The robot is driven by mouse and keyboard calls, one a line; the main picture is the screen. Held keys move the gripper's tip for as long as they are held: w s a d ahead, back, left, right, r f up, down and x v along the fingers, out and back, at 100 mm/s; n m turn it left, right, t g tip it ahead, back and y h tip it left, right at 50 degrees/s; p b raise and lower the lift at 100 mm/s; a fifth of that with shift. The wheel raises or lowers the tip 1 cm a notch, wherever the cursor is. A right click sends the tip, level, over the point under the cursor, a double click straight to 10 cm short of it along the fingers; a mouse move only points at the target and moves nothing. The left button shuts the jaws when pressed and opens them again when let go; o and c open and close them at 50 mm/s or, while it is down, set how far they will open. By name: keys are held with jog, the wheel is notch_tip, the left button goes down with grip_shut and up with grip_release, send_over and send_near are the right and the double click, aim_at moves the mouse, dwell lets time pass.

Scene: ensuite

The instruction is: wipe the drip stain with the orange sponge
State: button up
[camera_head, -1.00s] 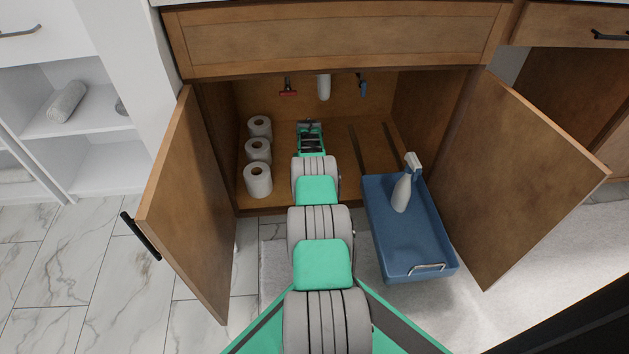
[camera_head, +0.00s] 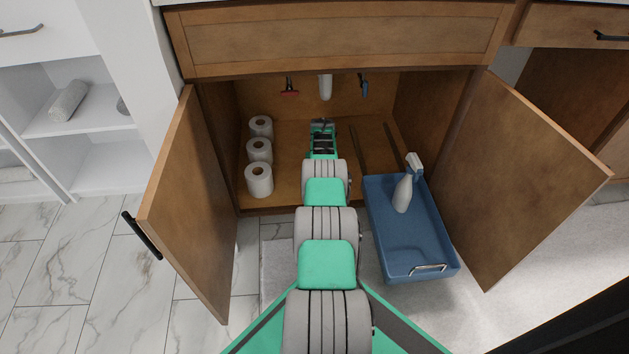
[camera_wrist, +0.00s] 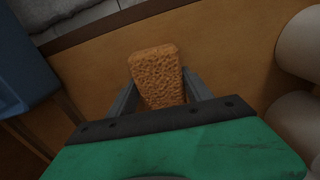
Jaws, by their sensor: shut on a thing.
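The orange sponge (camera_wrist: 157,75) is between the two fingers of my gripper (camera_wrist: 160,92) in the wrist view, and the fingers are shut on it. In the head view my gripper (camera_head: 322,124) reaches inside the open sink cabinet, low over its wooden floor (camera_head: 290,190). The sponge is hidden there behind the gripper and arm. I cannot tell whether the sponge touches the cabinet floor. No drip stain can be made out in either view.
Several toilet rolls (camera_head: 259,180) stand left of my arm. A blue pull-out tray (camera_head: 415,245) with a spray bottle (camera_head: 405,187) is on the right. Open doors (camera_head: 190,205) flank the cabinet. A red-headed item (camera_head: 289,88), white pipe (camera_head: 325,87) and blue item (camera_head: 364,86) are at the back.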

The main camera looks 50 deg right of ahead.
jog(key=shift+s+d+f, duration=0.1)
jog(key=shift+s+d, duration=1.5)
jog(key=shift+d, duration=0.25)
jog(key=shift+s+d+f, duration=0.1)
jog(key=shift+s, duration=0.1)
jog(key=shift+w+a, duration=0.35)
jog(key=shift+a, duration=0.1)
grip_shut()
jog(key=shift+w+a+f+p, duration=0.25)
jog(key=shift+w+a+p, duration=0.15)
jog(key=shift+w+a, duration=0.7)
jog(key=shift+w+a+r+b, duration=0.1)
jog(key=shift+w+a+b, duration=0.15)
jog(key=shift+w+a, duration=1)
jog(key=shift+w+a+b, duration=0.2)
jog(key=shift+w+a, duration=0.75)
jog(key=shift+a, duration=0.5)
jog(key=shift+d+r+p, duration=0.15)
jog(key=shift+r+p, duration=1.7)
jog(key=shift+r, duration=1.35)
